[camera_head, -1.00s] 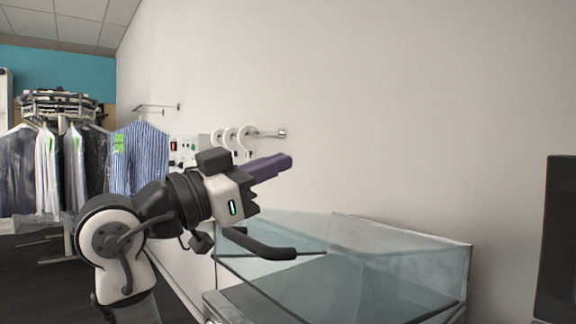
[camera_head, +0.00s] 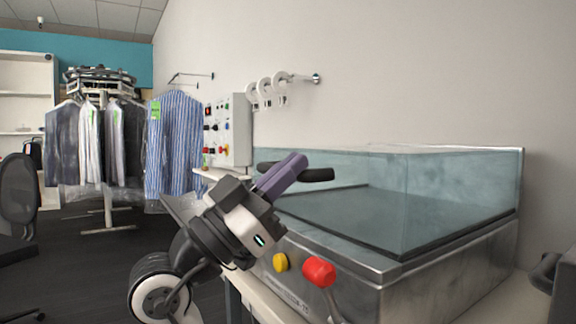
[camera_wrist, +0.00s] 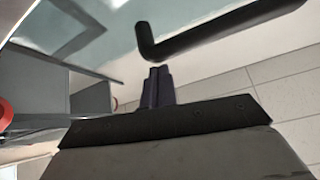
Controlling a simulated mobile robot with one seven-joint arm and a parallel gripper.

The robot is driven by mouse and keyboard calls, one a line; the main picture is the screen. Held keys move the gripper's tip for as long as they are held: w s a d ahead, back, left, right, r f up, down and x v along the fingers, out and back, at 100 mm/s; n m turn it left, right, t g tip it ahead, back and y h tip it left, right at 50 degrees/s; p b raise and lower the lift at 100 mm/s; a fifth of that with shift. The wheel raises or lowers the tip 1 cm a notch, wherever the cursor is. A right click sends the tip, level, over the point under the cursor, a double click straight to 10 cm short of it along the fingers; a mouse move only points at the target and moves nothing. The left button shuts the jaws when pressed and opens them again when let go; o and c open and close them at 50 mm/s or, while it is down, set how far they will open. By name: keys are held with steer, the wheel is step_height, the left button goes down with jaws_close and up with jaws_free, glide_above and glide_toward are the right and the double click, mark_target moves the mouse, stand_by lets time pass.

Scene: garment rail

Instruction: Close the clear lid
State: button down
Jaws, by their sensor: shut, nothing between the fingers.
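The clear lid (camera_head: 455,195) is a box-like transparent cover over a metal machine base (camera_head: 440,285). Its visible lower edges appear to lie along the base's rim; I cannot tell whether it is fully seated. Its black bar handle (camera_head: 318,175) is at the left end, partly hidden behind my fingers. My gripper (camera_head: 296,161) is shut and empty, its purple fingers pointing up and right in front of the handle. In the wrist view, my fingertips (camera_wrist: 158,72) are just below the bent black handle (camera_wrist: 215,32), with a small apparent gap.
A yellow button (camera_head: 280,262) and a red knob (camera_head: 319,271) are on the base's front. A control panel (camera_head: 228,130), hangers on a wall rail (camera_head: 297,77) and hung shirts (camera_head: 173,145) are behind. A chair (camera_head: 17,190) is at left. Floor between is clear.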

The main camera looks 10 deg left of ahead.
steer(key=shift+d+f+b, duration=0.1)
steer(key=shift+f+b, duration=0.4)
steer(key=shift+f, duration=0.45)
